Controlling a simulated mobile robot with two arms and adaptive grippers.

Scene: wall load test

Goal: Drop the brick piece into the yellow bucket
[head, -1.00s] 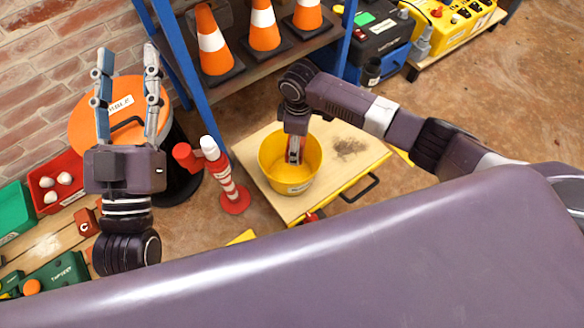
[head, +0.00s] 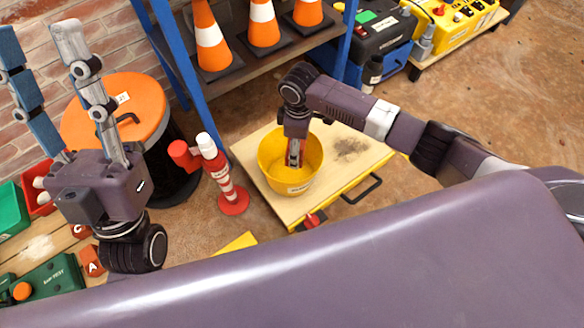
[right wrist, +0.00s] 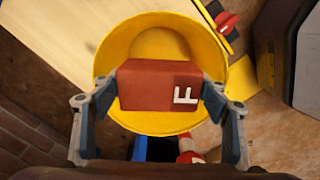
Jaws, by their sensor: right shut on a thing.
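The brick piece (right wrist: 150,86) is a dark red block with a white letter F, seen in the right wrist view. My right gripper (right wrist: 162,92) is shut on it, one finger on each end. The yellow bucket (right wrist: 165,40) lies behind the brick in that view. In the head view the bucket (head: 300,182) stands on a pale wooden board, and my right gripper (head: 294,160) points down into its opening. The brick is mostly hidden there, and its height above the bucket floor cannot be told. My left gripper (head: 40,42) is raised at the left, fingers apart and empty.
A red and white post (head: 226,180) stands just left of the wooden board (head: 355,165). An orange-topped drum (head: 140,95) is behind my left gripper. A blue-framed shelf with traffic cones (head: 263,25) is at the back. The floor at right is clear.

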